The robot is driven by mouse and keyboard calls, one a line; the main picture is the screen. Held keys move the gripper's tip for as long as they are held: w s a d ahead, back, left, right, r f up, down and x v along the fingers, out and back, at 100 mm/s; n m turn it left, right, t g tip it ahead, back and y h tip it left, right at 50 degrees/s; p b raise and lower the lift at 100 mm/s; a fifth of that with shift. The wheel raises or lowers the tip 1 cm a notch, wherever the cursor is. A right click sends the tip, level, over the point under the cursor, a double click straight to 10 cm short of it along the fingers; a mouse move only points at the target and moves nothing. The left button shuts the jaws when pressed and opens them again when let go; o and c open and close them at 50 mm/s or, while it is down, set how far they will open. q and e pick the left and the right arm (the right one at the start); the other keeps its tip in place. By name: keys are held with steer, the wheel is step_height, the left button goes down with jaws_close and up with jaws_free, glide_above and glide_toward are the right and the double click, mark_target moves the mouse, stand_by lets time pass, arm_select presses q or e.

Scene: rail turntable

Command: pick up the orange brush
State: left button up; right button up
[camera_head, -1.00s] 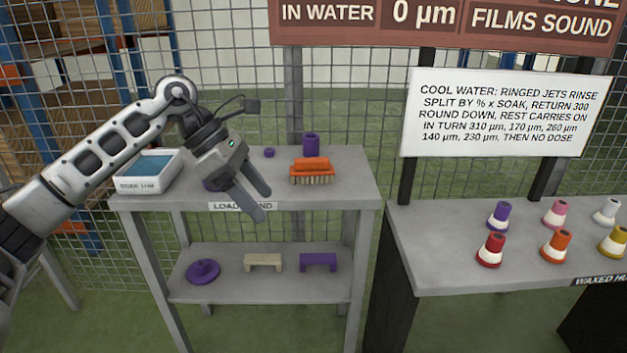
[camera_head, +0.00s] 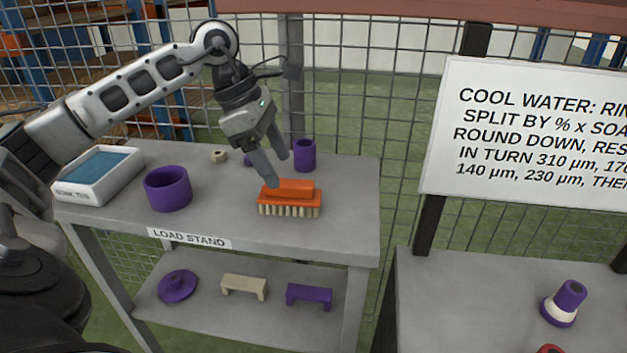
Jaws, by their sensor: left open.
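The orange brush (camera_head: 292,199) lies bristles down on the top of the load stand (camera_head: 225,222), right of the middle. Its bristles are pale and its back has a raised orange grip. My left gripper (camera_head: 277,169) is open and empty, its fingers pointing down just above the brush's left end. One finger overlaps the brush in the picture; I cannot tell whether they touch. My right gripper is not in view.
A purple cup (camera_head: 168,189) and a white tray with blue inside (camera_head: 98,176) stand to the left. A purple cylinder (camera_head: 304,156) stands behind the brush. The lower shelf holds small purple and beige parts. A wire fence rises behind.

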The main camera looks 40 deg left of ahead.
mark_target(284, 181)
arm_select(q)
steer(key=shift+w+d+f, duration=0.1)
steer(key=shift+w+f, duration=0.1)
steer(key=shift+f, duration=0.1)
steer(key=x, duration=0.4)
steer(key=b+x, duration=0.1)
steer(key=x, duration=0.2)
steer(key=shift+s+a, duration=0.2)
steer(key=shift+a, duration=0.1)
steer(key=c, duration=1.1)
